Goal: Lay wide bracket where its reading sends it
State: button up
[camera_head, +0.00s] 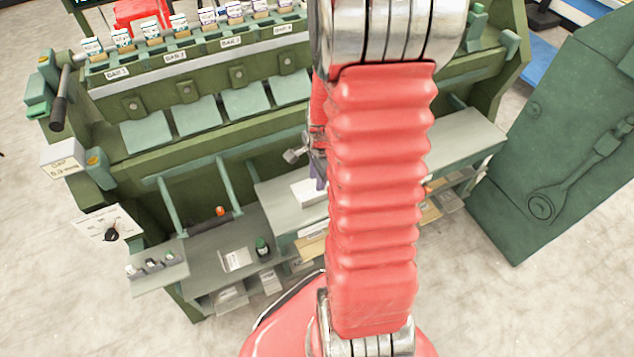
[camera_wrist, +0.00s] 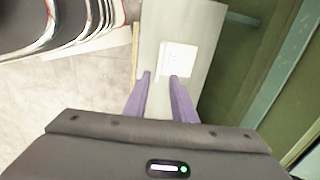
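My gripper (camera_wrist: 160,77) has two purple fingers standing apart with nothing visible between them. It is over a pale grey shelf (camera_wrist: 150,35). A white block (camera_wrist: 179,56) with small marks on top lies on this shelf just beyond the fingertips. The same block shows in the head view (camera_head: 308,191), partly behind my red arm. I cannot make out a wide bracket for certain in either view. A white sign (camera_head: 63,159) at the left of the green machine reads "GAP" and a small mm figure that is hard to read.
Labelled bays (camera_head: 175,57) holding several white containers line the machine's top, above several pale flaps (camera_head: 197,118). A lower shelf holds a dark green bottle (camera_head: 262,246).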

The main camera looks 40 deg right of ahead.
jog(key=shift+s+r, duration=0.15)
jog(key=shift+r, duration=0.65)
jog(key=shift+a, duration=0.1)
jog(key=a+r+n+t, duration=0.2)
jog(key=a+r+n, duration=0.9)
jog(key=r, duration=0.4)
jog(key=s+a+r+n+t, duration=0.1)
jog(key=s+a+r+n, duration=0.6)
jog(key=a+r+n, duration=0.3)
jog(key=shift+s+a+r+t+y, duration=0.3)
jog(key=shift+a+t, duration=0.1)
jog(key=shift+a, duration=0.6)
